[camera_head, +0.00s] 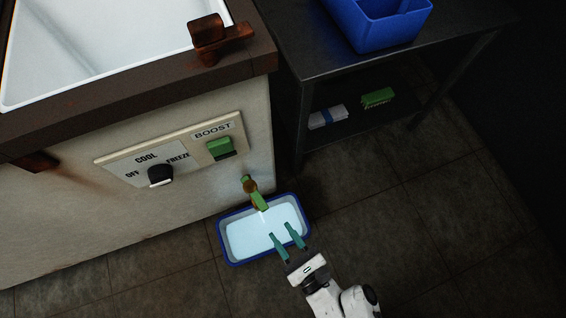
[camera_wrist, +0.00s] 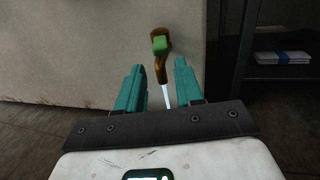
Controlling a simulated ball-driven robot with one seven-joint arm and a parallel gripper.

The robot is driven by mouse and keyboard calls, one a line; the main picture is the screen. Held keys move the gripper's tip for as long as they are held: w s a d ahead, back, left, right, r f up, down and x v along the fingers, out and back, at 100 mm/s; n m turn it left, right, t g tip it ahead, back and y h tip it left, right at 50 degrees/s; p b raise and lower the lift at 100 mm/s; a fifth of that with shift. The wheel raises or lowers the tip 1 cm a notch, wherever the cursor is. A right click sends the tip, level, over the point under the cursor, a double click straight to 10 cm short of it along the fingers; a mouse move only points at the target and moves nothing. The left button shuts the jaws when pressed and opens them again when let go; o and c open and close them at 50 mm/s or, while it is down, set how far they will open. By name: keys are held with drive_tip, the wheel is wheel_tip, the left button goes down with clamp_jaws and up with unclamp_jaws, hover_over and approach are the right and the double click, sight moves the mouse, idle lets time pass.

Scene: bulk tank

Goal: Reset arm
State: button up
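My gripper (camera_head: 287,238) is open and empty, with teal fingers spread apart. In the head view it is over the near right part of a blue-rimmed tub (camera_head: 223,243) filled with whitish liquid on the floor. In the wrist view the open fingers (camera_wrist: 156,84) point toward a brass tap with a green handle (camera_wrist: 160,45). The tap (camera_head: 250,187) sticks out low from the tank's front (camera_head: 60,225). A thin white stream (camera_wrist: 168,97) runs from its spout. The fingers look apart from the tap.
The tank's panel has a black knob (camera_head: 160,175) and a green boost switch (camera_head: 221,148). A dark metal table (camera_head: 300,60) stands right of the tank, with a blue bin (camera_head: 385,30) on top and cloths (camera_head: 327,116) on its shelf. The floor at right is clear.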

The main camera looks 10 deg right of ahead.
idle(0.3)
drive_tip(key=s+d+r+n+g+h, duration=0.1)
drive_tip(key=d+r+n+g+h, duration=0.2)
drive_tip(key=d+n+g, duration=0.8)
drive_tip(key=s+d+r+n+g+h, duration=0.25)
drive_tip(key=d+n+g, duration=0.25)
drive_tip(key=d+n, duration=1.15)
drive_tip(key=a+r+n+p, duration=0.2)
drive_tip(key=r+p, duration=1.5)
drive_tip(key=a+r+n+p, duration=0.1)
drive_tip(key=r+n+p, duration=0.1)
drive_tip(key=r+p, duration=1.5)
drive_tip(key=shift+w+a+r+h, duration=0.2)
drive_tip(key=shift+a+r+h, duration=0.2)
drive_tip(key=shift+r, duration=0.35)
